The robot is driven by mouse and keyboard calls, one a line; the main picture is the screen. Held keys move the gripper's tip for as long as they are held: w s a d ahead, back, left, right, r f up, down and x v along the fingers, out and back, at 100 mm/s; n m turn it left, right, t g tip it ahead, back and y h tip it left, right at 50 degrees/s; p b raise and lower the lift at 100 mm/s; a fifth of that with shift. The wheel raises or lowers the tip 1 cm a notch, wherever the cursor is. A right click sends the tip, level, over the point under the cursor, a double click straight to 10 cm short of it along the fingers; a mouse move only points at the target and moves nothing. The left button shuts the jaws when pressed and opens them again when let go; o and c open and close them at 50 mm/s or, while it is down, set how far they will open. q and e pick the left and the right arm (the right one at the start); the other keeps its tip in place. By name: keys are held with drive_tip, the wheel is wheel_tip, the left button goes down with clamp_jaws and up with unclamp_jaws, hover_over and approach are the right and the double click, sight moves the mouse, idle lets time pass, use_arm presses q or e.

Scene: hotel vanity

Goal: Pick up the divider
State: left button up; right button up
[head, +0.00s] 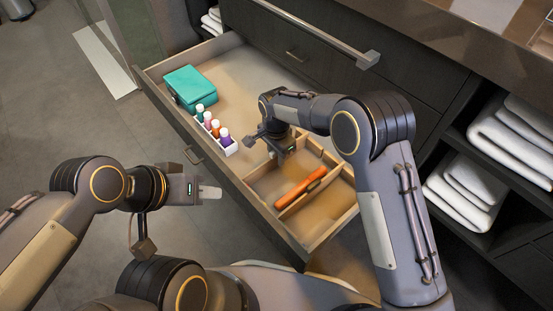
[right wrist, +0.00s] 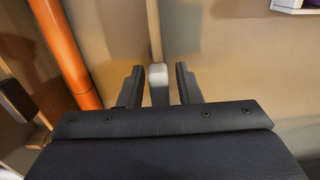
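The divider is a thin light-wood board (head: 259,171) across the drawer, between the orange tube and the white bottle rack. It also shows in the right wrist view (right wrist: 153,32) as a narrow upright strip. A pale grey block (right wrist: 158,84) shows at its near end, between my right fingers; I cannot tell whether it is part of the divider. My right gripper (head: 283,152) is over the drawer; its two fingers (right wrist: 158,88) are open, with a gap on each side of the block. My left gripper (head: 210,192) is outside the drawer at left; its fingers are too small to judge.
The orange tube (head: 301,187) lies in the compartments beside the divider. The white rack (head: 229,150) holds several small bottles, and a teal box (head: 190,84) sits at the drawer's far left. The drawer front (head: 205,160) stands between my arms. Folded towels (head: 465,190) fill shelves at right.

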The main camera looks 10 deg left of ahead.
clamp_jaws()
wheel_tip(320, 180, up, 26)
drive_tip(key=p, duration=1.3)
drive_tip(key=shift+p, duration=0.35)
idle(1.0)
drive_tip(key=shift+r, duration=0.3)
wheel_tip(320, 180, up, 11)
drive_tip(key=p, duration=1)
drive_tip(key=shift+r+p, duration=0.2)
drive_tip(key=shift+p, duration=0.2)
drive_tip(key=shift+f, duration=0.1)
